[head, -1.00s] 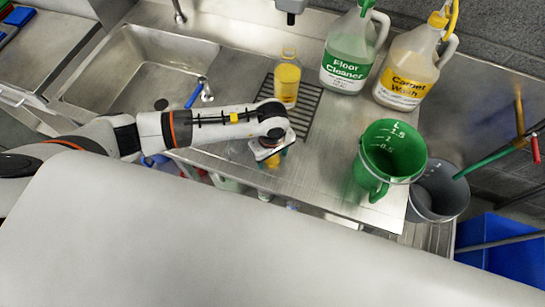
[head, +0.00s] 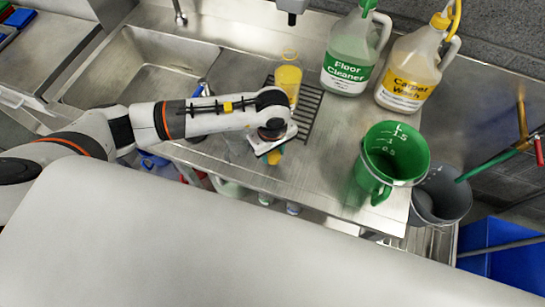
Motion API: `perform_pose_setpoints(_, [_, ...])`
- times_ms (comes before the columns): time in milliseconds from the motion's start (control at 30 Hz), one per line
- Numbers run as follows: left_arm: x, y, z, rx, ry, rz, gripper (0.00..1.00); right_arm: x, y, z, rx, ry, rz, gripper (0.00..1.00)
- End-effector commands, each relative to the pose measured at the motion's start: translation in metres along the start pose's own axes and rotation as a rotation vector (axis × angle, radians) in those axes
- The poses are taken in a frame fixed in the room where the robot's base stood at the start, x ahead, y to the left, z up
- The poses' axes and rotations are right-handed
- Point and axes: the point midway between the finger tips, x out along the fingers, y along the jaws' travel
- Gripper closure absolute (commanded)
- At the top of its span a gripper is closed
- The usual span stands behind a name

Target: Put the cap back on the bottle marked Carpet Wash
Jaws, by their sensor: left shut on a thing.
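The Carpet Wash bottle (head: 408,72), clear with a yellow label, stands upright at the back right of the steel counter. Its yellow top (head: 441,19) has a yellow tube or strap looping up out of frame. My left gripper (head: 275,154) points down over the counter's front part, left of and nearer than the bottle. It is shut on a small yellow thing, which looks like the cap (head: 275,158) but is mostly hidden by the gripper. My right gripper is not in view.
The Floor Cleaner bottle (head: 348,58) stands just left of Carpet Wash. A green jug (head: 395,155) stands at the counter's right front, beside a grey bucket (head: 440,195). Mid-counter is clear.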

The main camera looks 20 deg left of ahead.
Motion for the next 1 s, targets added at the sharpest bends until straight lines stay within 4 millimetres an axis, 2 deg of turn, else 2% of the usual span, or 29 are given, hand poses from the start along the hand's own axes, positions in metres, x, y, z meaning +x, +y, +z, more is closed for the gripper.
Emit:
perform_pose_setpoints(100, [-0.023, -0.001, 0.001, 0.002, -0.002, -0.005, 0.83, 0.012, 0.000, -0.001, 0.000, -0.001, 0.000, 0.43])
perform_pose_setpoints(300, [-0.052, -0.001, 0.000, 0.000, -0.001, -0.002, 0.83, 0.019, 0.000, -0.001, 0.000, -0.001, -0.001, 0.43])
perform_pose_setpoints(433, [-0.060, 0.000, 0.000, 0.001, -0.001, 0.000, 0.83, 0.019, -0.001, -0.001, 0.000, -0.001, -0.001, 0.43])
perform_pose_setpoints(733, [-0.060, 0.000, 0.000, 0.000, 0.000, 0.001, 0.83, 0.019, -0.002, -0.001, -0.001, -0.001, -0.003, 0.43])
perform_pose_setpoints(933, [-0.065, 0.004, 0.005, 0.062, -0.003, -0.001, 0.83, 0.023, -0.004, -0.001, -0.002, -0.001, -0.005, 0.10])
perform_pose_setpoints(1000, [-0.070, 0.009, 0.011, 0.134, -0.005, -0.004, 0.83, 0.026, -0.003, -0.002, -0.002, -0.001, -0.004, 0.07])
